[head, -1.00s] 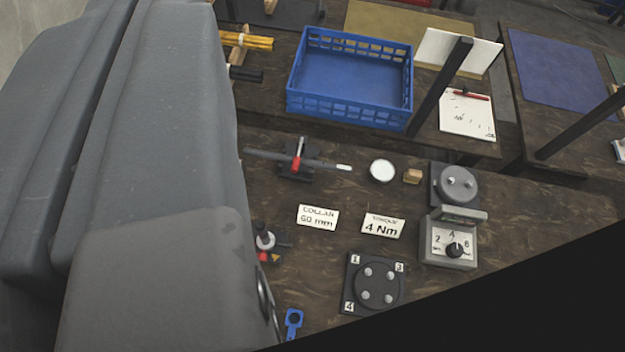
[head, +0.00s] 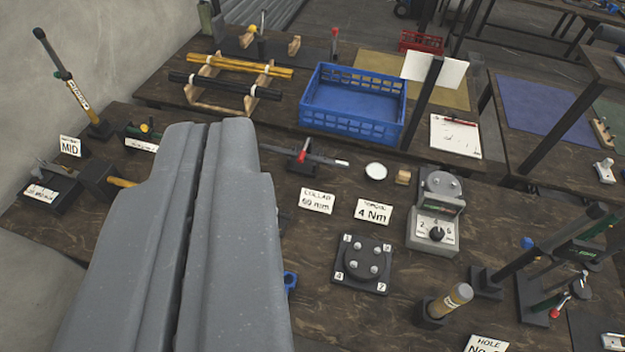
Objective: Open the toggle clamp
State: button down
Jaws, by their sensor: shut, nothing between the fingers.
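A device with a red handle (head: 302,153) stands on the near bench, right of my grey arm. It has a dark base and a long thin bar across it, and it may be the toggle clamp. Another upright red-tipped lever (head: 334,42) stands on the far bench behind the blue crate. A third red-tipped handle (head: 556,311) is on a black and green fixture at the lower right. I cannot tell for certain which one is the toggle clamp. My grey arm covers the lower left middle. My gripper's fingers do not show.
A blue crate (head: 352,103) and rods on wooden cradles (head: 238,72) are on the far bench. A torque box with a dial (head: 434,233), a round plate with pins (head: 363,263) and label cards (head: 374,212) are on the near bench. A black post (head: 423,103) rises beside the crate.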

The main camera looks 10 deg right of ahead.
aim_at(299, 158)
jog(key=z, duration=0.3)
jog(key=i, duration=0.95)
jog(key=u, duration=0.05)
